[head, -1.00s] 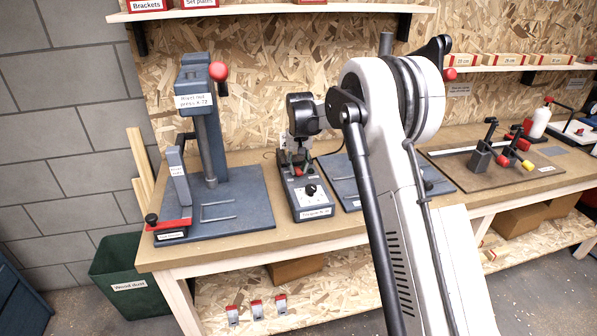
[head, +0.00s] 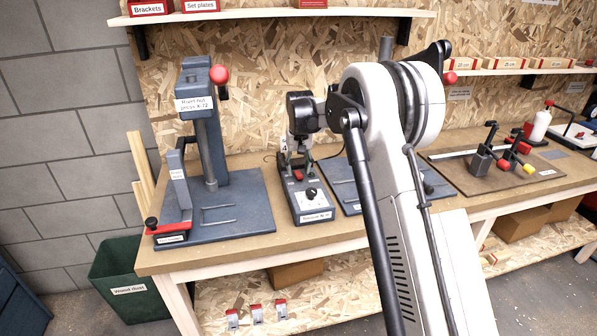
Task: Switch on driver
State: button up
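The driver seems to be the small dark grey unit (head: 311,207) on the bench, with a black knob (head: 312,193) on a pale dial and a front label too small to read surely. A small red part, possibly its switch (head: 299,175), shows on its rear top. My gripper (head: 294,166) points down over the rear of this unit, just behind the red part. Its fingertips are small and partly hidden among the unit's parts. I cannot tell whether they touch the red part or how far apart they are.
A tall rivet nut press (head: 207,130) with a red ball handle stands left on a dark plate. Another dark plate (head: 345,190) lies right of the unit, partly behind my arm. A jig board (head: 500,165) with clamps is farther right. A shelf (head: 270,13) runs above.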

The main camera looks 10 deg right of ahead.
aim_at(299, 175)
notch_tip(299, 175, up, 11)
jog(key=shift+s, duration=0.35)
jog(key=shift+f, duration=0.1)
jog(key=s+r+t, duration=0.2)
jog(key=s+r, duration=0.4)
jog(key=s, duration=0.6)
jog(key=s+r+t, duration=0.1)
jog(key=s+r, duration=0.5)
jog(key=s, duration=0.7)
jog(key=s+f+t, duration=0.1)
jog(key=s+f, duration=0.2)
jog(key=s, duration=0.4)
jog(key=s+f+t, duration=0.1)
jog(key=s+f, duration=0.2)
jog(key=s, duration=0.5)
jog(key=s+f+t+b, duration=0.1)
jog(key=s+f, duration=0.3)
jog(key=s, duration=0.4)
jog(key=shift+s, duration=0.25)
